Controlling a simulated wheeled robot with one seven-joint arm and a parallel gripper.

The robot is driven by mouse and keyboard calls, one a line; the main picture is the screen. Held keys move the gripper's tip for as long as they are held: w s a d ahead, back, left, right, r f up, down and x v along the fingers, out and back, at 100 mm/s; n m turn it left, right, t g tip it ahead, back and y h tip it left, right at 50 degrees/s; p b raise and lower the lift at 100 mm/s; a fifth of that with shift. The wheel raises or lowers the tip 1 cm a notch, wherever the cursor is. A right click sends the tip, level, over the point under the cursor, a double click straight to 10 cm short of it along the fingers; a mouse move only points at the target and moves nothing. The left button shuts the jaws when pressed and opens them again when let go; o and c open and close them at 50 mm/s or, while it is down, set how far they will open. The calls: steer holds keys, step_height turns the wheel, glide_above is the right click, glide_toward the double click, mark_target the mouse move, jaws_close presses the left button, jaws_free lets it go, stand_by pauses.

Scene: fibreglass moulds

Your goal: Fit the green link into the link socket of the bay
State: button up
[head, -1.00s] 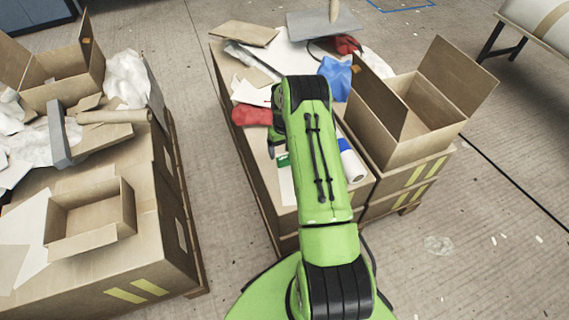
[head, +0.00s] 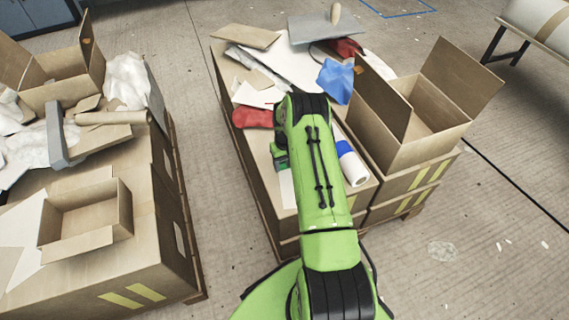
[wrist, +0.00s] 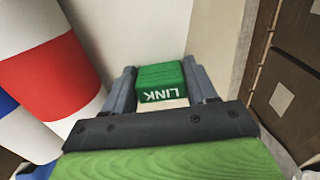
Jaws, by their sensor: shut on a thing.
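The green link (wrist: 162,86) is a small block with white "LINK" lettering, upside down in the wrist view. My gripper (wrist: 164,90) is shut on it, with a grey finger on each side. In the head view a bit of green, likely the link (head: 281,162), shows at the left edge of my arm, above a white sheet (head: 287,187) on the middle box stack. My forearm hides much of that stack. I cannot make out the bay or its link socket in either view.
A white roll with a blue band (head: 352,164) lies just right of my arm. A red cloth (head: 253,117) and a blue cloth (head: 336,80) lie beyond. An open carton (head: 425,120) stands at the right. A clear floor gap (head: 205,130) separates the left stack.

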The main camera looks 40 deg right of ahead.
mark_target(285, 161)
steer(key=shift+c, duration=0.5)
step_height(285, 161, up, 10)
steer(key=p, duration=0.3)
steer(key=s+a+r+n, duration=0.2)
steer(key=a+r, duration=0.3)
steer(key=a, duration=0.6)
steer(key=s+a+r+n, duration=0.15)
steer(key=a+r, duration=0.25)
steer(key=a, duration=0.8)
step_height(285, 161, up, 7)
steer(key=s+p, duration=0.2)
steer(key=p, duration=1.3)
steer(key=shift+s+d+f, duration=0.15)
steer(key=shift+s+d, duration=0.1)
steer(key=shift+d, duration=0.05)
steer(key=shift+f+m, duration=0.15)
steer(key=shift+m, duration=0.1)
